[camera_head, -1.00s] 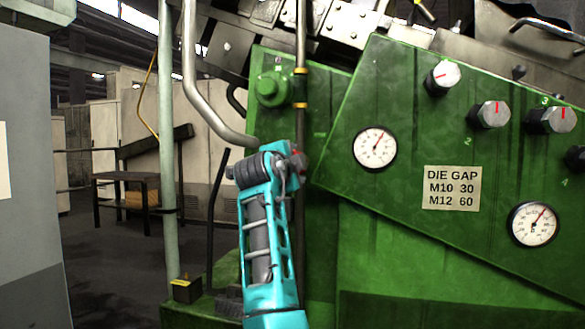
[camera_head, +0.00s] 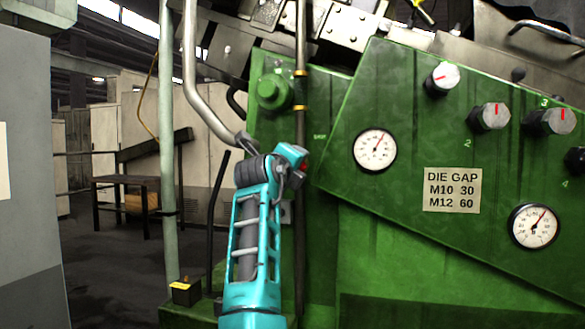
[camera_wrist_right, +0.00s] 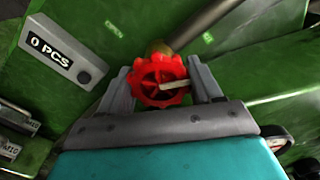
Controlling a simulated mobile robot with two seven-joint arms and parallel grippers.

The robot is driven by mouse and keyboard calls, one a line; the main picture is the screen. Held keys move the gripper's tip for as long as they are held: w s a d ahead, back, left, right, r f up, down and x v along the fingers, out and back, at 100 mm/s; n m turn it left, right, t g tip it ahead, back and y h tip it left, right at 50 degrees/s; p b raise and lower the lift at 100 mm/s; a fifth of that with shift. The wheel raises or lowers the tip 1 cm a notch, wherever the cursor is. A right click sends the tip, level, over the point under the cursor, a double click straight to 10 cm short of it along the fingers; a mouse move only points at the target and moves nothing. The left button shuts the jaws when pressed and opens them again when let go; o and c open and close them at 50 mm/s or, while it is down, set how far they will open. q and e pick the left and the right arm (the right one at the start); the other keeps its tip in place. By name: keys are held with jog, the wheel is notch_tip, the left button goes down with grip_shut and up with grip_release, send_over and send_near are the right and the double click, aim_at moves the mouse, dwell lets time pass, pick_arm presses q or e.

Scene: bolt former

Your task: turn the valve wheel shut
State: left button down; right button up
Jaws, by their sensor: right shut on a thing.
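The valve wheel (camera_wrist_right: 161,80) is a small red, lobed handwheel with a pale bar across its right side, in the wrist view. My right gripper (camera_wrist_right: 164,84) has its grey fingers on either side of the wheel and is shut on it. A brass-coloured piece (camera_wrist_right: 159,46) shows just behind the wheel. In the head view my turquoise right arm hides most of the wheel; only a bit of red (camera_head: 304,157) shows beside the wrist. My left gripper is in neither view.
The wheel is on a green machine (camera_head: 330,240) with gauges, knobs and a "DIE GAP" plate (camera_head: 452,190). An "OPEN" mark (camera_wrist_right: 114,28) and a "0 PCS" counter (camera_wrist_right: 57,52) lie near the wheel. A bent grey pipe (camera_head: 200,100) and a vertical rod (camera_head: 301,60) stand close to my arm.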

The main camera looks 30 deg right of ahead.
jog(key=shift+s+d+f+m, duration=0.1)
jog(key=shift+f+m, duration=0.2)
jog(key=shift+m, duration=0.3)
jog(key=o, duration=1)
jog(key=shift+r, duration=0.2)
jog(key=shift+s+a, duration=0.15)
jog(key=shift+a, duration=0.1)
jog(key=v, duration=1.2)
jog(key=shift+s+a, duration=0.1)
